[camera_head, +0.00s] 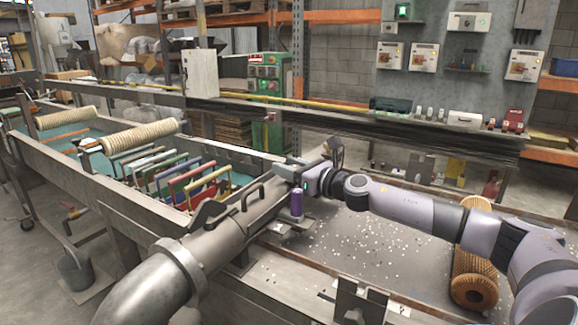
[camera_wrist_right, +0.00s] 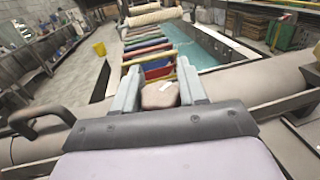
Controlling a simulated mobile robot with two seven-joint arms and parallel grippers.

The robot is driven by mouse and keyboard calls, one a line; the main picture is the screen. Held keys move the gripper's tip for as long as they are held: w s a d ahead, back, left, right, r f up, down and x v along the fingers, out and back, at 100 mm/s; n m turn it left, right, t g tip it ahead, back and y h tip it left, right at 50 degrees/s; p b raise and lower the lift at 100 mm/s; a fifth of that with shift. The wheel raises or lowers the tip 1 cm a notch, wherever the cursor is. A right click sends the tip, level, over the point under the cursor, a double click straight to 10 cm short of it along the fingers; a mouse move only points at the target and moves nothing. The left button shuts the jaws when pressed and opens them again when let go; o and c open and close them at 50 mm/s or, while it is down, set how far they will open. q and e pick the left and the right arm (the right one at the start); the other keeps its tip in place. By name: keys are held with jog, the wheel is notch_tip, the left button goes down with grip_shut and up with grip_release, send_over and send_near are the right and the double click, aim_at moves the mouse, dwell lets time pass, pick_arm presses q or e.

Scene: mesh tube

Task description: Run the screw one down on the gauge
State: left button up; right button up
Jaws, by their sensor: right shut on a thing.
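My right gripper (camera_head: 281,166) is above the far end of the large grey tube (camera_head: 225,222). In the right wrist view my right gripper (camera_wrist_right: 159,92) has its two pale fingers closed on a small pinkish-brown block (camera_wrist_right: 160,97) with a white mark. The fingers and the block are too small to make out in the head view. I cannot tell a screw or a gauge apart in either view. My left gripper is not in view.
Coloured frames (camera_head: 190,180) stand in a row in the teal trough left of the tube, with cream rollers (camera_head: 140,137) behind. Dark handles (camera_head: 207,214) rise from the tube. A brown roller (camera_head: 474,262) lies on the speckled table at right.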

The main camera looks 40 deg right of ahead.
jog(key=o, duration=1)
jog(key=shift+s+f, duration=0.1)
jog(key=shift+s+d+f+b, duration=0.15)
jog(key=shift+s+d+b, duration=0.05)
jog(key=shift+s+b, duration=0.9)
jog(key=shift+s, duration=0.05)
jog(key=shift+s+d+b, duration=0.15)
jog(key=shift+s+b, duration=0.75)
jog(key=shift+s, duration=1.25)
jog(key=shift+s+r, duration=0.15)
jog(key=shift+r, duration=0.05)
